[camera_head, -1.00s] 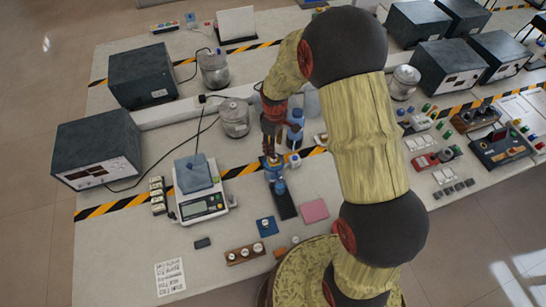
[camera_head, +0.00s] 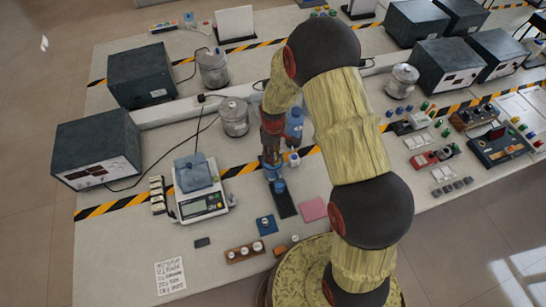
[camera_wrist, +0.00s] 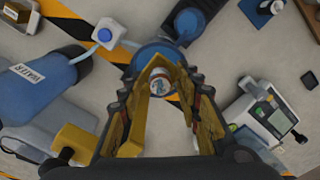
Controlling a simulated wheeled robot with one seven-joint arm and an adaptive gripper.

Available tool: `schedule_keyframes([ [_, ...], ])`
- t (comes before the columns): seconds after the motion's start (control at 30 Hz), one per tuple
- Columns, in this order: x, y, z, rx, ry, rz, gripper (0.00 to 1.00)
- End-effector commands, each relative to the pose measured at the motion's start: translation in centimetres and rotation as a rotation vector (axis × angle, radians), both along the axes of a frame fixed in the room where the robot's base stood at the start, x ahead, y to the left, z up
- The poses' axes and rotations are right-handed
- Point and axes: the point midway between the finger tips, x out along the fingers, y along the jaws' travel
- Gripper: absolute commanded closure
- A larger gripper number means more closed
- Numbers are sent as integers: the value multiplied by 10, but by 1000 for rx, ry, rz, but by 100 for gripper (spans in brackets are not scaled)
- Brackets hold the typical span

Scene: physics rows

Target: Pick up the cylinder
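My gripper (camera_head: 270,158) points down over a blue round holder (camera_head: 273,173) on the bench. In the wrist view, the yellow fingers of my gripper (camera_wrist: 164,78) stand apart on both sides of a small pale round top with blue marks, which may be the cylinder (camera_wrist: 158,85). The blue rim of the round holder (camera_wrist: 150,52) shows around and behind the fingertips. I see no clear contact between the fingers and the pale top. In the head view my gripper hides what is inside the holder. Another blue cylinder-like item (camera_head: 280,187) stands on a dark mat (camera_head: 286,208).
A blue water bottle (camera_wrist: 35,88) and a small white bottle with a blue cap (camera_wrist: 104,35) stand close beside my gripper. A scale (camera_head: 203,204) is to the left. A pink pad (camera_head: 314,209) and a wooden block holder (camera_head: 244,253) lie nearer the front.

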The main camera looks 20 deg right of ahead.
Motion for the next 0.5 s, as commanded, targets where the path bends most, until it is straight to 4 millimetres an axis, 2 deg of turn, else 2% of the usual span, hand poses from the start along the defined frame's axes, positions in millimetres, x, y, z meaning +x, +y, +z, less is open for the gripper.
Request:
schedule_keyframes([
  [0.5, 0, 0, 0, 0, 0, 0, 98],
])
